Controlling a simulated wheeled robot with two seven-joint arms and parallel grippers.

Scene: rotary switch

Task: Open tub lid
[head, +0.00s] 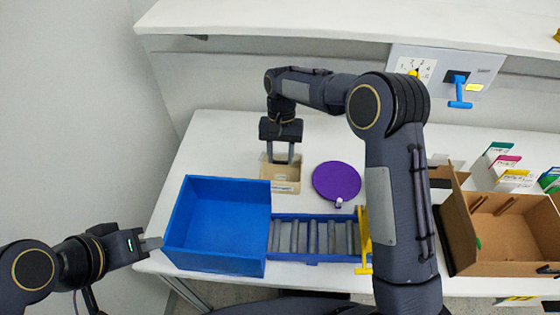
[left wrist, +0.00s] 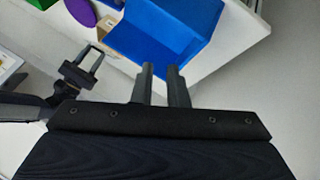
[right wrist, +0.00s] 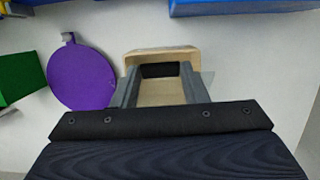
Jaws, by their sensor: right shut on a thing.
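A small beige tub (head: 284,186) stands on the table behind the blue box. In the right wrist view the tub (right wrist: 162,98) shows between and beyond my right gripper's fingers. My right gripper (head: 281,162) points down at the tub and is shut on a black block (right wrist: 160,70) between its fingertips, which looks like a lid handle. The lid's edge cannot be told from the tub. My left gripper (head: 152,243) is beside the blue box's left wall, empty; the left wrist view shows a narrow gap between its fingers (left wrist: 161,72).
A blue box (head: 217,226) and a roller track (head: 314,238) lie in front of the tub. A flat purple disc (head: 336,181) lies right of it. A cardboard box (head: 512,235) and several small cartons stand at right. A switch panel (head: 447,70) is at the back.

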